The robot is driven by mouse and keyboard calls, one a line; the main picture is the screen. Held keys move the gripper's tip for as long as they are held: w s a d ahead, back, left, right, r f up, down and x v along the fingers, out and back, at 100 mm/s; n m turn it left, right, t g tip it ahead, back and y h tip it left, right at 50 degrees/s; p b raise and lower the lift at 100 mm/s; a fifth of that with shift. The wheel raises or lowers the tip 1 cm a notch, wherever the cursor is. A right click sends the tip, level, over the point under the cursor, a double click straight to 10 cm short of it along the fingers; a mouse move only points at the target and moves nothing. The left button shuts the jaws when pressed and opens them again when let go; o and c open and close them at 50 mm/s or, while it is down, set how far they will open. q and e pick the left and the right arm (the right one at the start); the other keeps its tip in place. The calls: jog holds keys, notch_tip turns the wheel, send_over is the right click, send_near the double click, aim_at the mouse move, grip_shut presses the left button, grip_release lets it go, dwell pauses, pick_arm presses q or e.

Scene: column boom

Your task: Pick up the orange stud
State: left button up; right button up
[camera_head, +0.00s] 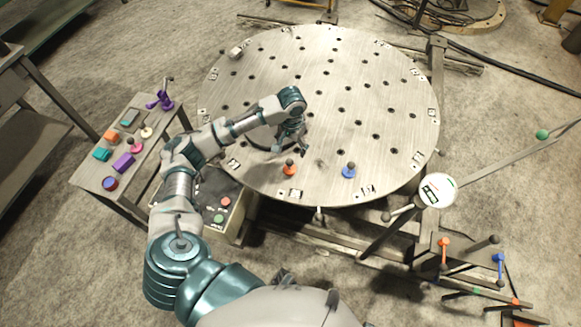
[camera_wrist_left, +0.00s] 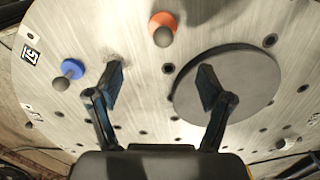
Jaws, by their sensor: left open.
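The orange stud (camera_head: 290,168) stands on the round perforated metal table near its front edge, with a dark ball-like knob on top. In the left wrist view the orange stud (camera_wrist_left: 163,20) is at the top, beyond the fingertips and roughly centred between them. My left gripper (camera_head: 291,149) is open and empty, just behind the stud in the head view. Its two fingers (camera_wrist_left: 160,82) are spread apart in the wrist view, and neither touches the stud. My right gripper is not in view.
A blue stud (camera_head: 348,171) stands right of the orange one, also in the wrist view (camera_wrist_left: 71,69). A dark flat disc (camera_wrist_left: 235,88) lies beside the left gripper. A side bench (camera_head: 120,190) with coloured pieces stands left. Orange and blue-topped rods stand at lower right.

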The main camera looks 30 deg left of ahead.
pick_arm(q)
jog(key=b, duration=0.1)
send_over(290, 168)
jog(key=f, duration=0.5)
jog(key=w+f, duration=0.1)
jog(key=f, duration=0.1)
jog(key=shift+a+f, duration=0.2)
jog(key=shift+a, duration=0.05)
jog(key=shift+s+d+f, duration=0.1)
jog(key=shift+d+f, duration=0.15)
jog(key=shift+f, duration=0.25)
jog(key=f, duration=0.1)
jog(key=f+b, duration=0.1)
jog(key=f, duration=0.1)
jog(key=shift+s+f, duration=0.25)
jog(key=shift+f, duration=0.15)
jog(key=shift+a+f, duration=0.15)
jog(key=shift+f, duration=0.2)
jog(key=shift+a+f, duration=0.2)
jog(key=shift+a, duration=0.05)
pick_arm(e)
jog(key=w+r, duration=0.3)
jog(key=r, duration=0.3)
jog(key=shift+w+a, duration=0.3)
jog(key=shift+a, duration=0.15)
